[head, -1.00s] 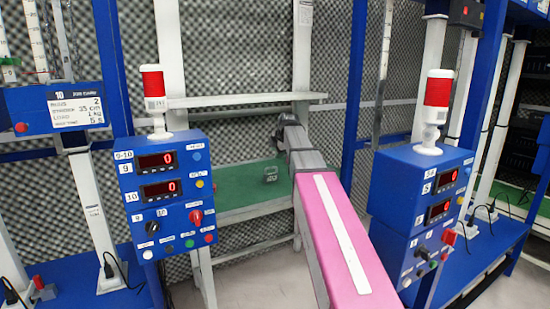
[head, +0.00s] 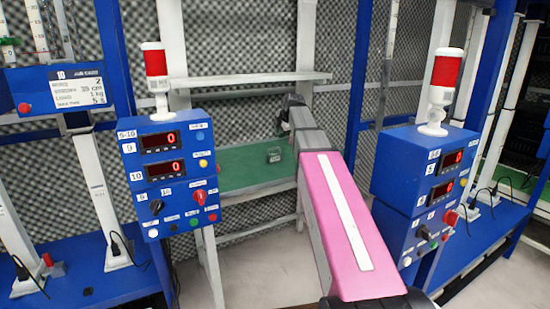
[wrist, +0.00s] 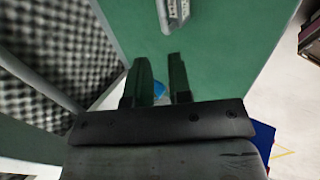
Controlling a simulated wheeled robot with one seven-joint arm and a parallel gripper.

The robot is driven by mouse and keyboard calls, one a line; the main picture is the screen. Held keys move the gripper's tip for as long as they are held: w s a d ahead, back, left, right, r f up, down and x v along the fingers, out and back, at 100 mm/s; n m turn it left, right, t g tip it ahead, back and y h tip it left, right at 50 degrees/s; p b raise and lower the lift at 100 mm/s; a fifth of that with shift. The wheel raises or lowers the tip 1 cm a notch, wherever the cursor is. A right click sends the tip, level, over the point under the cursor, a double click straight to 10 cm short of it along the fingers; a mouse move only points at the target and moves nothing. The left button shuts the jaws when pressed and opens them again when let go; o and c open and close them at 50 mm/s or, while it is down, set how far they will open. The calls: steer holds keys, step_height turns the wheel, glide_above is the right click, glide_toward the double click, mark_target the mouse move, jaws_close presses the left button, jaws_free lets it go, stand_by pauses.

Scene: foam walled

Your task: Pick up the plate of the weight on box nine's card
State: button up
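My gripper (wrist: 160,75) shows in the wrist view with its two dark fingers apart and nothing clearly held between them. Its far end shows only as a dark shape (head: 290,103) at the end of my pink and grey arm in the head view. It is above the green shelf (head: 235,177). A small grey object (head: 273,155) lies on that shelf; I cannot tell whether it is a weight plate. In the wrist view a pale metal piece (wrist: 172,12) is beyond the fingertips. Box ten's card (head: 82,87) is at the left, reading 1 kg load. I cannot see box nine's card.
A blue control box (head: 170,185) with red displays reading 0 stands left of my arm. Another blue control box (head: 425,190) stands close on the right. Both carry red-and-white lamps. A white upper shelf (head: 250,80) is above the green one. Grey foam covers the back wall.

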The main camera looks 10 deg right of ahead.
mark_target(276, 155)
steer(key=shift+d+f+n+t+y, duration=1.05)
steer(key=shift+d+f+y, duration=1.3)
steer(key=shift+y, duration=0.55)
steer(key=x, duration=0.9)
steer(key=shift+w+a+f, duration=0.1)
steer(key=shift+a+f, duration=0.2)
jaws_close()
